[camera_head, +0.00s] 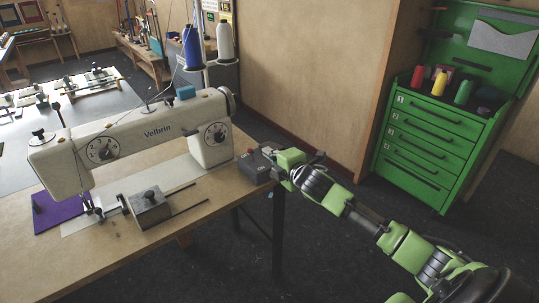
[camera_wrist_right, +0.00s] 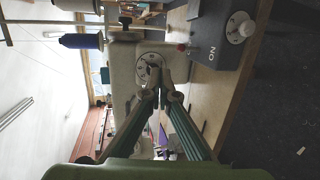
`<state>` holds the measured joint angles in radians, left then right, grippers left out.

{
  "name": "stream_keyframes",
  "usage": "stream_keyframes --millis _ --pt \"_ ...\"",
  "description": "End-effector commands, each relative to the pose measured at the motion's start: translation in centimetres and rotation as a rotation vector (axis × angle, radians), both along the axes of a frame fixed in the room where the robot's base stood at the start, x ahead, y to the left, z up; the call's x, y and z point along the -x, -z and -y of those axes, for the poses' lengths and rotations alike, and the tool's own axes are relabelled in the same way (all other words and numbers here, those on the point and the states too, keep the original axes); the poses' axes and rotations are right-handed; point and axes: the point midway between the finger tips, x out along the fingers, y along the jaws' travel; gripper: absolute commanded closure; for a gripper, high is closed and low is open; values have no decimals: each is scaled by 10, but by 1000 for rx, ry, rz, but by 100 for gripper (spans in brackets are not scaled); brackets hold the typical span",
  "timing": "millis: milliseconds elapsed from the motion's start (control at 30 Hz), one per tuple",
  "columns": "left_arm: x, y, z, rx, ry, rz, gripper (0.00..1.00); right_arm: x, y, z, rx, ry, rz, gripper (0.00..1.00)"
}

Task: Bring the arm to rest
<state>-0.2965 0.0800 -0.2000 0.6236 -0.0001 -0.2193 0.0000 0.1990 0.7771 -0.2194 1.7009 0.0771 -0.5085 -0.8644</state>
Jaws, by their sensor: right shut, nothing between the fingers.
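My right arm (camera_head: 405,245), green and black, comes in from the lower right in the head view. My right gripper (camera_head: 282,160) is at the right end of the sewing table, close to the grey control box (camera_head: 254,167). In the wrist view the right gripper's fingers (camera_wrist_right: 160,87) meet at the tips, shut and empty, in front of the sewing machine's dial. Whether the gripper touches the box cannot be told. My left gripper is not in view.
The white sewing machine (camera_head: 150,135) stands on the wooden table (camera_head: 110,265), with blue (camera_head: 193,47) and white (camera_head: 225,42) thread spools above. A purple cloth (camera_head: 58,210) lies at left. A green drawer cabinet (camera_head: 430,140) stands at right. Open floor lies between.

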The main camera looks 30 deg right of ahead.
Motion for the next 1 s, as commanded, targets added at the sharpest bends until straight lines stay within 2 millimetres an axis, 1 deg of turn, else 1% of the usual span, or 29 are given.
stream_keyframes --millis 33,133,567,667,733,767,833,867,900,967,1000 --pt "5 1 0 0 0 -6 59 1 -1 0 1 0 0 100" --pt "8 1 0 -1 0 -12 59 2 -2 0 1 0 1 100" --pt "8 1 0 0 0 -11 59 2 -2 0 0 0 1 100" --pt "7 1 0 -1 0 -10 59 3 4 0 -8 4 -6 100" --pt "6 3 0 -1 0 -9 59 5 21 2 -34 17 -27 100" --pt "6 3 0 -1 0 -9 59 7 33 4 -53 27 -40 100" --pt "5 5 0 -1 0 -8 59 13 70 8 -110 57 -80 100" --pt "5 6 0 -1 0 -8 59 17 89 9 -139 74 -102 100" --pt "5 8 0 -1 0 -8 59 24 118 11 -182 100 -134 100" --pt "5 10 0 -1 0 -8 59 38 163 13 -250 142 -184 100" --pt "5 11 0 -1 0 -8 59 48 192 14 -294 171 -217 100"
